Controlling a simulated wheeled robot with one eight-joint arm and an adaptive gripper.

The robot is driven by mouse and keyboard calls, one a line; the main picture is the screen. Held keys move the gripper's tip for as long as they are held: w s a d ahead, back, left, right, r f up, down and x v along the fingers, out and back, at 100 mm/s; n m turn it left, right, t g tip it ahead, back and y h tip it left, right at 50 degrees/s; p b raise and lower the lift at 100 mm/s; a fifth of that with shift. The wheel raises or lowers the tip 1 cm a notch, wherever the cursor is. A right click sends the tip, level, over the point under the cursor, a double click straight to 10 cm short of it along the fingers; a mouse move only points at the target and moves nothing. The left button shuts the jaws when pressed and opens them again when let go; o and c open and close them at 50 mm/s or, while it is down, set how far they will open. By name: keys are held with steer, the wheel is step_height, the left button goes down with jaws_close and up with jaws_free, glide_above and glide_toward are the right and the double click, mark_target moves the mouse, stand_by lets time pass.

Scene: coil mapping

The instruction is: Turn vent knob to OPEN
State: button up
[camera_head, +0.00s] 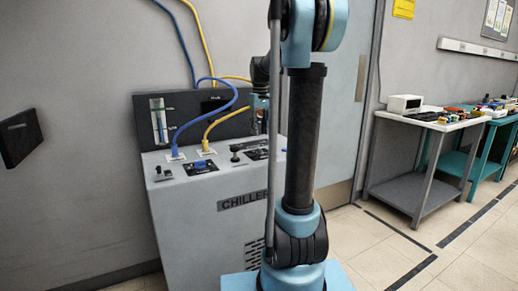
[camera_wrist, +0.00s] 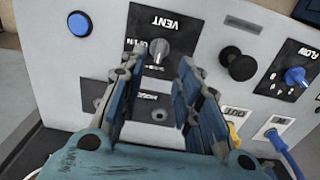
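The vent knob (camera_wrist: 158,50) is a grey-black rotary knob on a black plate marked VENT (camera_wrist: 167,22), upside down in the wrist view. An OPEN label shows at the knob's left; the pointer direction is hard to tell. My gripper (camera_wrist: 160,66) is open, its two blue-padded fingers either side of the knob as seen from the wrist. Contact with it cannot be made out. In the head view, my gripper (camera_head: 260,103) is pointed down above the chiller's (camera_head: 205,225) top panel, partly hidden behind my arm.
A black round knob (camera_wrist: 238,64), a blue flow knob (camera_wrist: 295,76) and a blue button (camera_wrist: 80,23) sit around the vent plate. Blue (camera_head: 205,115) and yellow (camera_head: 222,118) hoses rise from the chiller's top. A workbench (camera_head: 425,122) stands at the right, with open floor before it.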

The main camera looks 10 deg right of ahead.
mark_target(260, 149)
step_height(260, 149, down, 8)
steer(key=shift+f, duration=0.15)
stand_by(0.3)
